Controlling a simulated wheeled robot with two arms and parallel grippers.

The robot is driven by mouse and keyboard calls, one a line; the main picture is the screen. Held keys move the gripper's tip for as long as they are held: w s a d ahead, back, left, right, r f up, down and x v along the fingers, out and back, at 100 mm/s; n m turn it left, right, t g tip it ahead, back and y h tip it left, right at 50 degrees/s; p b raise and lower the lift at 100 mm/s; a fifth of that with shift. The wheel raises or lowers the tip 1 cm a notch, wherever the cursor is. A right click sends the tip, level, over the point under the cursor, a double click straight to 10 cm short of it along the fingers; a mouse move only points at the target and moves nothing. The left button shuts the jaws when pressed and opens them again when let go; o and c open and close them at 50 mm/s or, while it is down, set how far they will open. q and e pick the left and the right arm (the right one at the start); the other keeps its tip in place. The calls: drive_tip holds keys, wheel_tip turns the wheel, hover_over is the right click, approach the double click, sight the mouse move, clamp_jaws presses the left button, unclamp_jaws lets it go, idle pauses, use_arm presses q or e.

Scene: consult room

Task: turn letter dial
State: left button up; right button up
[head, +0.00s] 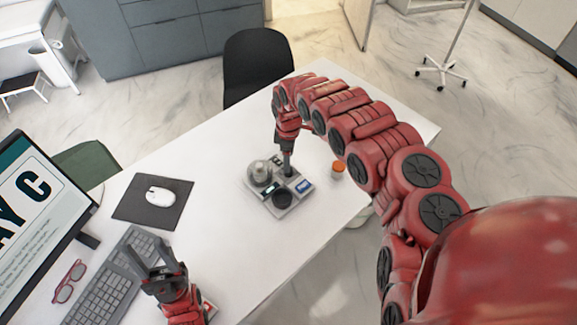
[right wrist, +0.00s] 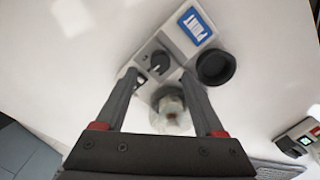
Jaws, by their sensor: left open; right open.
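A pale control box (head: 250,182) sits on the white table, with a black pointer knob (right wrist: 158,62), a blue-and-white label (right wrist: 196,28), a black round cup (right wrist: 215,67) and a grey rounded part (right wrist: 170,110). I cannot read any letters around the knob. My right gripper (head: 287,170) points down over the box and partly hides the knob in the head view. In the right wrist view its open fingers lie either side of the knob; whether they touch it I cannot tell. My left gripper (head: 150,250) is open and empty over the keyboard's right end. The monitor (head: 35,215) shows "AY C", cut off.
An orange-capped bottle (head: 338,168) stands right of the box. A mouse (head: 159,195) on a dark mat, a keyboard (head: 100,290) and red glasses (head: 69,281) lie left. A small unit with green and red parts (right wrist: 300,138) shows in the wrist view. The table's far right is clear.

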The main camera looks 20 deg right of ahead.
drive_tip(key=f, duration=0.4)
drive_tip(key=shift+a+f, duration=0.1)
drive_tip(key=shift+a, duration=0.1)
drive_tip(key=shift+d+f, duration=0.2)
drive_tip(key=shift+f, duration=0.25)
drive_tip(key=shift+c, duration=0.3)
clamp_jaws()
